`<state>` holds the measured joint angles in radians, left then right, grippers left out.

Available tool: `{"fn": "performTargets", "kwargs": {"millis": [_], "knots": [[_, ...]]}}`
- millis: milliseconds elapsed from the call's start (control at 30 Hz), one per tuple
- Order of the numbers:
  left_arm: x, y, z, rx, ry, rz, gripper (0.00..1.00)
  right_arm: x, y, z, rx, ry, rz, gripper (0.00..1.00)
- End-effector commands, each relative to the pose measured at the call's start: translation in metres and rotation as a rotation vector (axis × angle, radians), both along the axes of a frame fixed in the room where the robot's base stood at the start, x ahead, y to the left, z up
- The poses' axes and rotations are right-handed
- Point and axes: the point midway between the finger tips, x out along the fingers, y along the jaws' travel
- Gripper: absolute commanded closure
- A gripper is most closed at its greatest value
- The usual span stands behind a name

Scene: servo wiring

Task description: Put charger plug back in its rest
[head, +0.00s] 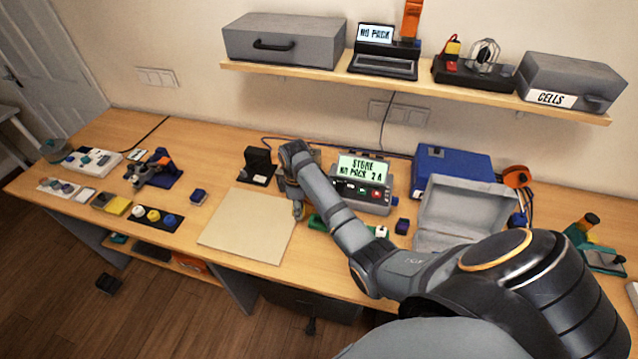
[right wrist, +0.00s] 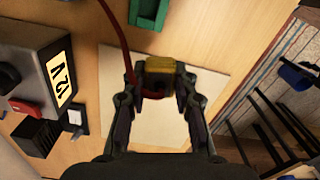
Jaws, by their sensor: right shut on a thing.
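My right gripper (right wrist: 160,88) is shut on the charger plug (right wrist: 160,68), a small yellow block with a red lead, and holds it over the bench. In the head view the right gripper (head: 298,207) is at the right edge of the beige mat, and my arm covers part of the area. The charger (head: 362,192) has a lit screen reading "STORE NO PACK 2 A"; its 12 V label (right wrist: 62,80) shows in the right wrist view. A black stand (head: 258,166) stands behind the mat; I cannot tell whether it is the plug's rest. My left gripper is out of view.
The beige mat (head: 247,225) is bare. A green tray (head: 322,224) lies right of the gripper, with an open grey case (head: 462,212) and blue box (head: 450,170) farther right. Small parts sit at the left. A shelf (head: 420,92) hangs above the bench.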

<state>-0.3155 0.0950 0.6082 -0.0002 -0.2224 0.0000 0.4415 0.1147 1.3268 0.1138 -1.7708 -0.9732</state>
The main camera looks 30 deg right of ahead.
Motion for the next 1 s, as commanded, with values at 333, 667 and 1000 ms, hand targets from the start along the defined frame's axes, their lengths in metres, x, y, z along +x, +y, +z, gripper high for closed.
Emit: {"fn": "performTargets", "kwargs": {"millis": [333, 667, 1000], "knots": [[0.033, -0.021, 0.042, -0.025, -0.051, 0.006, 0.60, -0.026, -0.058, 0.030, -0.011, -0.007, -0.244, 1.00], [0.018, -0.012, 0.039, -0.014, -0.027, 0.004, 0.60, -0.026, -0.057, 0.026, -0.010, -0.004, -0.241, 1.00], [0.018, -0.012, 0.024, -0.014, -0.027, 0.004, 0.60, -0.026, -0.057, -0.002, -0.010, -0.003, -0.240, 1.00]]}}
